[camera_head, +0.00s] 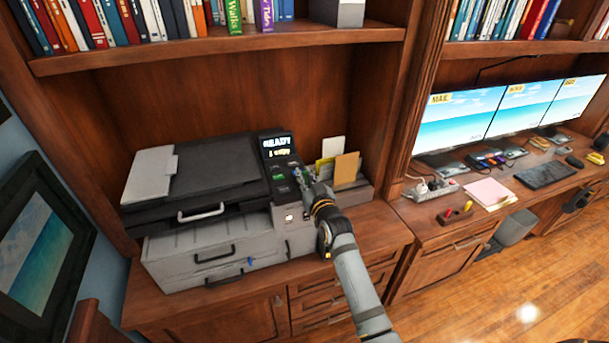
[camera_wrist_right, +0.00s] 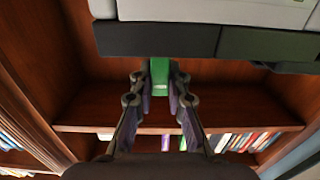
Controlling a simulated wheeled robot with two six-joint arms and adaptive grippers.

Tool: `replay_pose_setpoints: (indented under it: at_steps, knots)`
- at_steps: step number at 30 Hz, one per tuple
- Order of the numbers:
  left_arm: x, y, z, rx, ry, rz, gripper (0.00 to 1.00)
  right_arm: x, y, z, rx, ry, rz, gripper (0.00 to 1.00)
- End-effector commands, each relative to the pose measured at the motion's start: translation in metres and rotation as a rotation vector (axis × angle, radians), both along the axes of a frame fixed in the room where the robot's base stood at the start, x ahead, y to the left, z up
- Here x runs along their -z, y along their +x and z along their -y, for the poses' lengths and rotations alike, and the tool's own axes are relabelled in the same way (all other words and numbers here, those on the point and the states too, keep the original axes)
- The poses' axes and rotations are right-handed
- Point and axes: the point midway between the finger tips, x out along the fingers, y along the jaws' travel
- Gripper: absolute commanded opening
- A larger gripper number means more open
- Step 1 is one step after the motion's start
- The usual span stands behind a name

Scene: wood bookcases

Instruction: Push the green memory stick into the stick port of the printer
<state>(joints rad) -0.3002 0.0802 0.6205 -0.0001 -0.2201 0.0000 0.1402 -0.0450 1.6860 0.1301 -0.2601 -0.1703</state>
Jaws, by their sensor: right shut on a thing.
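The grey and black printer (camera_head: 215,245) stands on the wooden cabinet top, with a lit screen (camera_head: 277,146) reading READY. My right gripper (camera_head: 303,180) is at the printer's right-hand control panel. In the right wrist view, my right gripper (camera_wrist_right: 160,88) is shut on the green memory stick (camera_wrist_right: 160,70), which sits between its two fingertips. The stick's far end meets the edge of the dark printer panel (camera_wrist_right: 150,40). The stick port itself is hidden, so I cannot tell whether the stick's tip is inside. My left gripper is not in view.
An organizer with papers and a tan envelope (camera_head: 346,168) stands close to the right of my gripper. A bookshelf (camera_head: 220,47) hangs above the printer. A desk with monitors (camera_head: 460,118) is at the right. A framed picture (camera_head: 40,250) is at the left.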

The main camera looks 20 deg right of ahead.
Motion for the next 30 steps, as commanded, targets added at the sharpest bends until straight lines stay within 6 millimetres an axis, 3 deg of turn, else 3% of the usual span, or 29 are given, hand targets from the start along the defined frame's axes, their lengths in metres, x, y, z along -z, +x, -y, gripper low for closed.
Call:
replay_pose_setpoints:
  at_steps: [8, 9, 15, 25, 30]
  knots:
    - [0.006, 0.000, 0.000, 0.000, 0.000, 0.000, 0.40, 0.008, 0.000, 0.000, 0.000, 0.000, 0.000, 0.01]
    - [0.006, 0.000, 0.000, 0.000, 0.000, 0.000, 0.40, 0.008, 0.000, 0.000, 0.000, 0.000, 0.000, 0.16]
    - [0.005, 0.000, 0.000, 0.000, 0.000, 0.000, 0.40, 0.007, 0.000, 0.000, 0.000, 0.000, 0.000, 0.41]
    - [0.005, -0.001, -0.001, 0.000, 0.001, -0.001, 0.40, 0.008, -0.004, 0.000, 0.000, 0.000, 0.000, 0.41]
    - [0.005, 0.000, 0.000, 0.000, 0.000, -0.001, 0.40, 0.009, -0.034, 0.001, 0.000, 0.001, -0.002, 0.41]
